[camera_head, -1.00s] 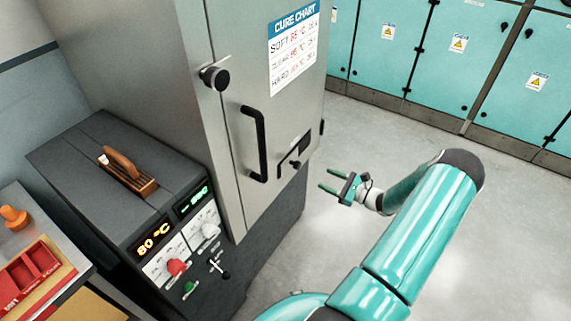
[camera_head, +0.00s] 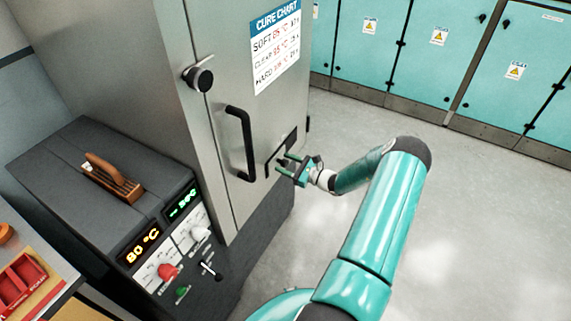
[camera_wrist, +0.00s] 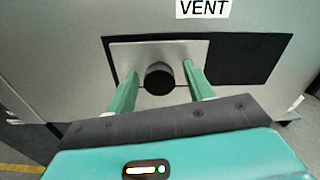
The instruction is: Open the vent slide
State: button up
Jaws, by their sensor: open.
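The vent slide is a light metal plate (camera_wrist: 125,54) with a round black knob (camera_wrist: 159,78), seen in the wrist view below a "VENT" label (camera_wrist: 204,8). It lies over the left part of a dark rectangular panel (camera_wrist: 246,59) on the oven door. My gripper (camera_wrist: 160,78) is open, with one green finger on each side of the knob; whether either finger touches it I cannot tell. In the head view my gripper (camera_head: 284,166) is at the lower right of the oven door (camera_head: 225,80), partly hiding the vent.
A black door handle (camera_head: 241,143) stands out left of the vent, with a round black knob (camera_head: 199,78) above it. A control box (camera_head: 110,190) with dials and displays stands at the left. The floor to the right is clear.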

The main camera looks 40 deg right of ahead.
jog(key=shift+w, duration=0.2)
grip_shut()
